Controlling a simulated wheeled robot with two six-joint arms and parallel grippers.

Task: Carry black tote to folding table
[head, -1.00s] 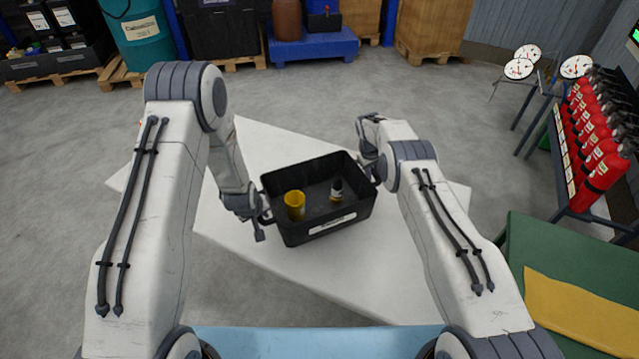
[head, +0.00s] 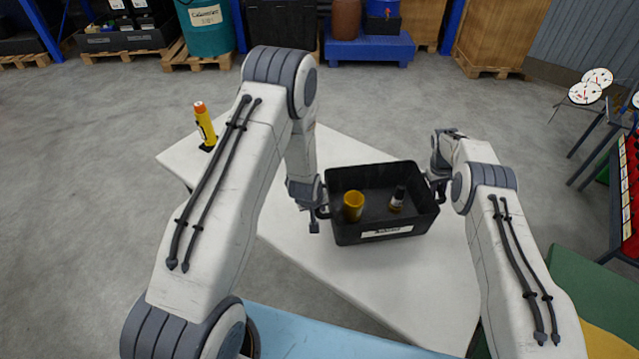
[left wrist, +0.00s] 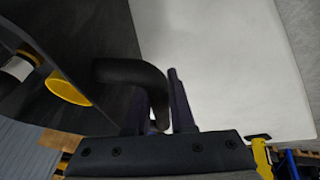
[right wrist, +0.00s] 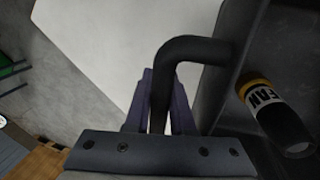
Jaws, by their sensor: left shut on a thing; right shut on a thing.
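The black tote (head: 385,234) is an open bin with a white label on its front wall. It is over the white table (head: 330,265); I cannot tell whether it touches the top. A yellow cup (head: 353,206) and a small dark bottle with a pale label (head: 397,198) stand inside it. My left gripper (head: 318,212) is shut on the tote's left handle, which shows as a black bar in the left wrist view (left wrist: 130,75). My right gripper (head: 438,187) is shut on the right handle, also seen in the right wrist view (right wrist: 195,50).
A yellow bottle-like object with an orange top (head: 204,124) stands on a black base at the table's far left corner. A light blue surface (head: 300,335) lies nearest me. A green and yellow surface (head: 590,300) and red extinguishers (head: 629,185) are at right.

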